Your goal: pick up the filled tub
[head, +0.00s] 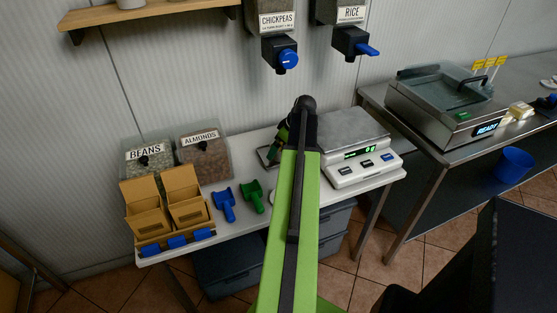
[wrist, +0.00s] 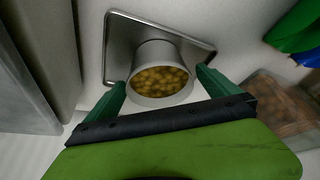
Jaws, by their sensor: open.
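The filled tub (wrist: 160,90) is a round whitish tub of yellow-brown chickpea-like pieces. In the wrist view it stands on a square metal tray (wrist: 117,28). My gripper (wrist: 162,85) is open, with one green finger on each side of the tub's near part. I cannot tell whether the fingers touch it. In the head view my gripper (head: 277,150) is over the table, left of the scale, and my arm hides the tub. The tray's edge shows there (head: 264,156).
The scale (head: 355,150) reads 0 and stands close on the right. Chickpeas (head: 278,38) and rice (head: 350,30) dispensers hang above. Left are a blue scoop (head: 224,204), a green scoop (head: 253,196), the almonds bin (head: 204,158), the beans bin (head: 150,157) and cardboard boxes (head: 165,205).

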